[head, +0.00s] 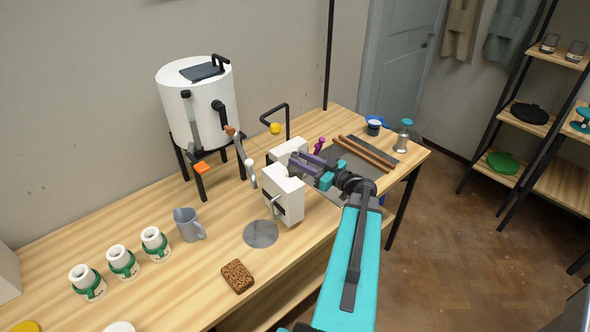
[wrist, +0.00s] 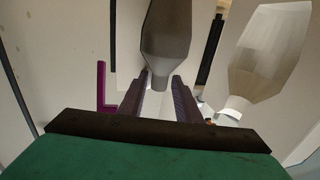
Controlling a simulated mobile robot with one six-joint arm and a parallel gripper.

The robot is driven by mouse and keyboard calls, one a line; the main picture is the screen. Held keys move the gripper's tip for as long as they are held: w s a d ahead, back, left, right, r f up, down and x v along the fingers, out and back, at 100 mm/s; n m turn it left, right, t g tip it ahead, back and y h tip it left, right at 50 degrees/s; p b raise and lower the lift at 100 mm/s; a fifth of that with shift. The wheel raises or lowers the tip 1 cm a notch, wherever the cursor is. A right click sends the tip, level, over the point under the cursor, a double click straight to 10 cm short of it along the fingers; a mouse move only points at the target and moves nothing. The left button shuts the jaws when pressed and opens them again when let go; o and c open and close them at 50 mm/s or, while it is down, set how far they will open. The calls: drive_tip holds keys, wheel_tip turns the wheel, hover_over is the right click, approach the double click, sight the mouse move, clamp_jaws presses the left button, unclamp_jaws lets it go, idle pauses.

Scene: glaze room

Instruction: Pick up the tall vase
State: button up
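No tall vase can be made out for sure in the head view, where my gripper (head: 296,159) reaches in beside a white box-shaped machine (head: 283,196). In the wrist view, a dark grey tapered body (wrist: 167,38) shows just beyond the fingertips. Its narrow end lies between my fingers; it may be the tall vase. A similar pale, faceted body (wrist: 263,55) with a narrow neck is to its right. My gripper also shows in the wrist view (wrist: 161,76), its two fingers apart with gaps on both sides of the grey narrow end. Contact is not clear.
A white urn on black legs (head: 200,110) stands behind left. A grey jug (head: 188,224), several green-banded white jars (head: 122,262) and a brown sponge (head: 237,277) are at the front left. Brown rods (head: 366,153) and a glass bottle (head: 403,136) are at the right.

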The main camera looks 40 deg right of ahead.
idle(0.4)
drive_tip(key=c, duration=0.6)
drive_tip(key=shift+r+b, duration=0.2)
drive_tip(key=shift+b, duration=0.55)
drive_tip(key=s+d+b, duration=0.2)
drive_tip(key=s+b, duration=0.3)
drive_tip(key=s, duration=1.3)
drive_tip(key=shift+b, duration=0.3)
drive_tip(key=shift+d+r, duration=0.1)
drive_tip(key=shift+d, duration=0.05)
